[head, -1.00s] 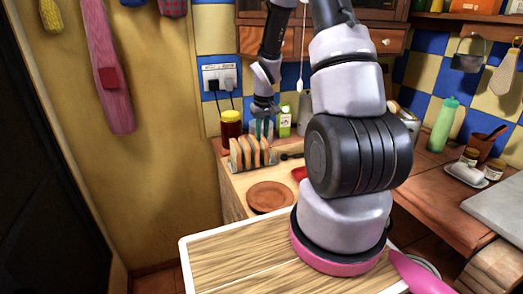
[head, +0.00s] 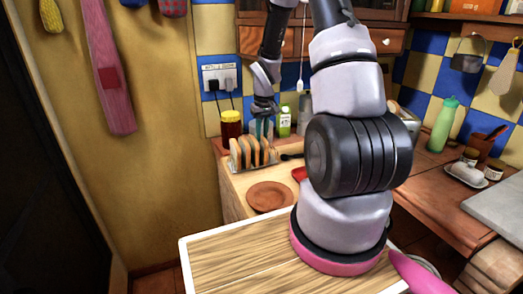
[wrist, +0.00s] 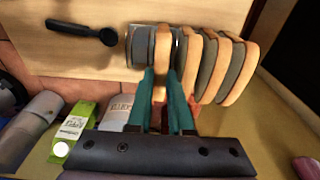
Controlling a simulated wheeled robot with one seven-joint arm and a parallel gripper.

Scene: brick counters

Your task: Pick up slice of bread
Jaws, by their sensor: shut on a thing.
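Several slices of bread stand upright in a toast rack (head: 271,159) on the wooden counter in the head view. My gripper (head: 262,135) points down over the right part of the rack. In the wrist view, the teal fingers of my gripper (wrist: 166,90) are shut on the end slice of bread (wrist: 162,45), one finger on each side. The slice is still among the rack's dividers. The other slices (wrist: 238,72) stand in a row to its right, apart from the fingers. The lower part of the held slice is hidden.
A jar with a yellow lid (head: 231,124) stands behind the rack, with a green bottle (head: 285,121) to the right. A brown plate (head: 270,196) lies in front. A dark spoon-like utensil (wrist: 85,32) lies beside the rack.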

